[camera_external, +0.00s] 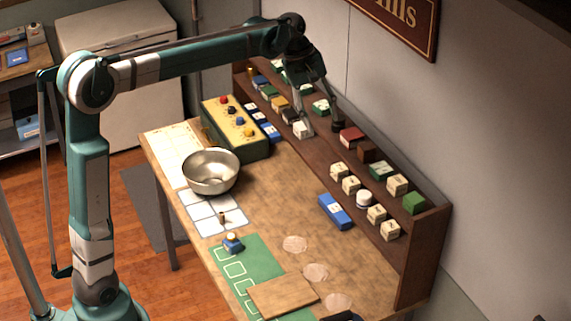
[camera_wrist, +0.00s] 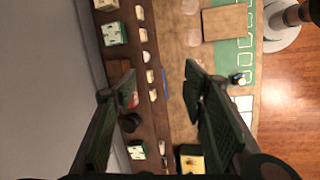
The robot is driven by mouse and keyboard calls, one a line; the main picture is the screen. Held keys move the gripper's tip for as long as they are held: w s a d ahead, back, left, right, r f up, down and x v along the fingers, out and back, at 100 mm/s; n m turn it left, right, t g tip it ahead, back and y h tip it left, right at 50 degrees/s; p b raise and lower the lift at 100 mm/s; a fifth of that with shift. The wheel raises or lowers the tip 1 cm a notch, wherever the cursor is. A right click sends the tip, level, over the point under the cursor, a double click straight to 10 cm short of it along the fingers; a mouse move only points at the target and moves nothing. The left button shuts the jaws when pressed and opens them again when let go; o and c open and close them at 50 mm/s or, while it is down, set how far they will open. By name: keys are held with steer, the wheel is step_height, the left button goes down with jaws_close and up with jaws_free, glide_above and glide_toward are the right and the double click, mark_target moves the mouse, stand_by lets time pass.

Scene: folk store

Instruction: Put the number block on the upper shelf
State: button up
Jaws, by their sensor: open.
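My gripper (camera_external: 321,125) is open at the wooden shelf unit (camera_external: 430,235), near the upper shelf level. In the wrist view its two fingers (camera_wrist: 160,88) stand wide apart, with nothing held between them. Several small pale blocks with dark marks, such as this one (camera_external: 397,184), stand on the shelf unit's right part. A pale block (camera_external: 301,131) is close beside the left fingertip. The marks are too small to read, so I cannot tell which one is the number block.
Boxes and tins line the shelves, with a red box (camera_external: 351,137) right of my gripper. A blue box (camera_external: 335,211), a steel bowl (camera_external: 211,171), a yellow-topped case (camera_external: 236,127) and a green mat (camera_external: 262,270) are on the table. The table's middle is clear.

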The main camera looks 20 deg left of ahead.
steer(key=s+a+f+m+t, duration=0.1)
steer(key=s+a, duration=0.3)
steer(key=a, duration=0.5)
steer(key=s+a+f+m+t+y, duration=0.1)
steer(key=s+a+t, duration=0.15)
steer(key=a, duration=0.55)
steer(key=s+a+f+m, duration=0.1)
steer(key=s+a, duration=0.3)
steer(key=a, duration=0.5)
steer(key=s+a+f+m+t+y, duration=0.1)
steer(key=s+a+f+m+t, duration=0.1)
steer(key=s+a+f, duration=0.4)
steer(key=s+a+f+m+t+y, duration=0.1)
steer(key=s+a+f, duration=0.4)
steer(key=s+a, duration=0.4)
steer(key=shift+s+a+f+m+t+y, duration=0.3)
steer(key=shift+s+a+f+m+t, duration=0.1)
steer(key=shift+a, duration=0.55)
